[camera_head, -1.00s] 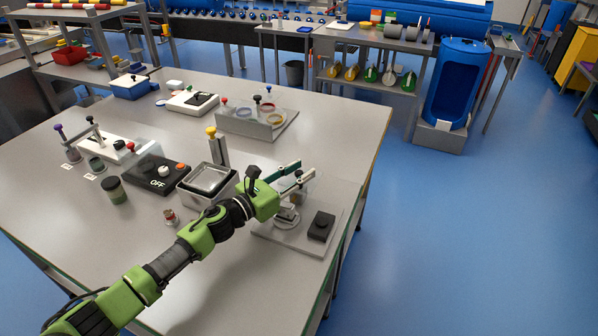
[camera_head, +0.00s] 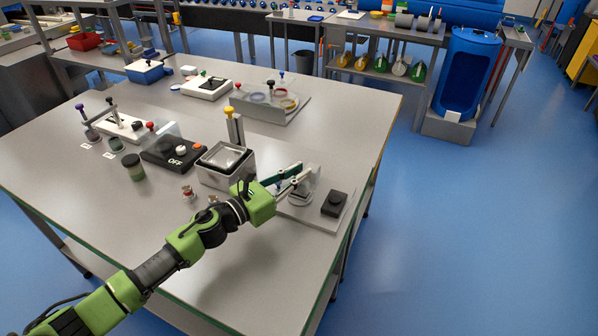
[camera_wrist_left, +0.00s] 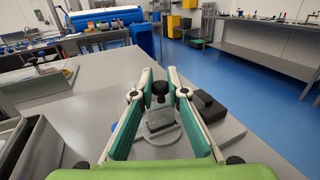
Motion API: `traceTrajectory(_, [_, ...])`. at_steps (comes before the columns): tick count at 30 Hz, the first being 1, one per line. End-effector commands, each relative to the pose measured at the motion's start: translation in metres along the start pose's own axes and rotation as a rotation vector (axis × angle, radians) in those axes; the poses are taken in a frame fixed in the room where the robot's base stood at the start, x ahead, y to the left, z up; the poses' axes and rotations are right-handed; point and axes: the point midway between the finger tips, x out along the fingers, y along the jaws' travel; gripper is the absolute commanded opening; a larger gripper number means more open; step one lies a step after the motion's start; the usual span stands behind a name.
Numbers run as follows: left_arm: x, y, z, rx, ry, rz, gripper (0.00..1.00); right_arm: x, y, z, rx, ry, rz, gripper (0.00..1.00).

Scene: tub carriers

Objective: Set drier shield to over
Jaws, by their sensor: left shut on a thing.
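The drier unit looks to be the pale plate (camera_head: 322,223) at the table's right edge. It carries a round grey base (camera_wrist_left: 157,133) and a black block (camera_head: 334,203), also seen in the wrist view (camera_wrist_left: 208,105). A greyish, partly see-through piece, perhaps the shield (camera_wrist_left: 160,118), stands over the round base with a black knob (camera_wrist_left: 160,88) above it. My left gripper (camera_head: 299,175) is shut on this knob, its fingers (camera_wrist_left: 160,75) either side. The fingers partly hide the shield in the head view, so its exact position is unclear. My right gripper is out of view.
A metal tub (camera_head: 223,165) with a yellow-knobbed post stands left of the unit. A black box marked OFF (camera_head: 173,153), a dark jar (camera_head: 133,168) and small red-topped parts (camera_head: 188,192) are further left. The table's right edge is close.

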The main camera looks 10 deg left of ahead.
Motion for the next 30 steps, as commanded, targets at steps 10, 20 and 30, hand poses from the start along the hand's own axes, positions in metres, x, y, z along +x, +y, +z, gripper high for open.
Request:
traceTrajectory(10, [0.0, -0.001, -0.002, -0.002, 0.002, -0.002, 0.32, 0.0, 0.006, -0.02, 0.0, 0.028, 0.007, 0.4])
traceTrajectory(20, [-0.008, -0.001, -0.002, -0.003, 0.002, -0.001, 0.32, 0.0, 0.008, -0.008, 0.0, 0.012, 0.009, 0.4])
traceTrajectory(30, [-0.066, -0.001, -0.003, -0.004, 0.005, -0.001, 0.32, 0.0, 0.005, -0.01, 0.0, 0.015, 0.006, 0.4])
